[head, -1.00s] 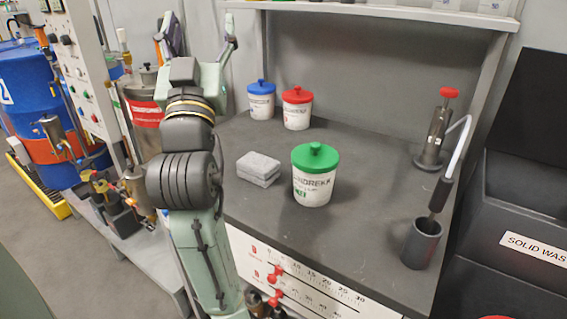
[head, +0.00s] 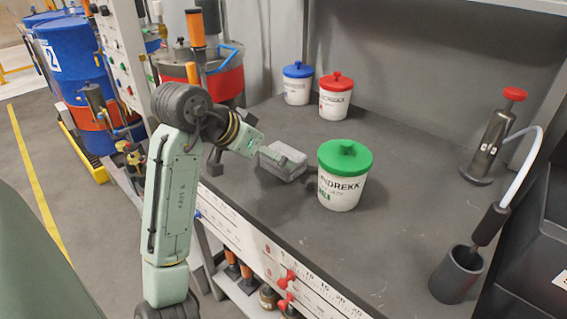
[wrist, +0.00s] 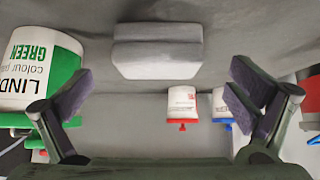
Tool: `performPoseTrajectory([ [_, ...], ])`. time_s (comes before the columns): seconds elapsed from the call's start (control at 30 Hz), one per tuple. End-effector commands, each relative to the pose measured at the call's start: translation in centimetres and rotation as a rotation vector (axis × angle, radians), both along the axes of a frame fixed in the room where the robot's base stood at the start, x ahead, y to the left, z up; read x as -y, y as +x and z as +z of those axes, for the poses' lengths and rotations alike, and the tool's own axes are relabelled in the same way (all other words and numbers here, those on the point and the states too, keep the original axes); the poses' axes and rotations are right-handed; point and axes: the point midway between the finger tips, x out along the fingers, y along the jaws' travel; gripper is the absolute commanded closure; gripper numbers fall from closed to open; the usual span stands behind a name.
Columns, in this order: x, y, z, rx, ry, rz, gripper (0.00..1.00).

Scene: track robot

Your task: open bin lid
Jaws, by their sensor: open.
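The black solid-waste bin (head: 528,262) stands at the right edge of the head view. It is cut off by the frame, with only a sliver of its white label showing. I cannot tell its lid's position. My gripper (head: 264,168) is far to the bin's left, low over the workbench, and open. In the wrist view my gripper (wrist: 158,88) has its fingers wide apart, with nothing between them. The bin is not in the wrist view.
A grey sponge-like block (head: 284,161) lies by my gripper on the dark workbench (head: 400,245). A green-lidded tub (head: 341,188) stands close right of it. Red-lidded (head: 335,103) and blue-lidded (head: 297,90) tubs stand behind. A pump bottle (head: 487,150) and grey cup (head: 455,278) stand right.

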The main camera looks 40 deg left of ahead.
Motion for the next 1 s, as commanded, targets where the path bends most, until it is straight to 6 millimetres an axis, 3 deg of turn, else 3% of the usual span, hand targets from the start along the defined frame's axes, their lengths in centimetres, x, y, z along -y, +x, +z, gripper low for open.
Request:
performPoseTrajectory([
  [0.4, 0.5, 3.2, -3.8, 0.001, -0.001, 0.001, 0.00],
  [0.67, 0.5, 3.5, -4.1, 0.002, 0.001, 0.002, 0.00],
  [1.0, 0.5, 3.5, -4.0, 0.002, 0.001, 0.002, 0.21],
])
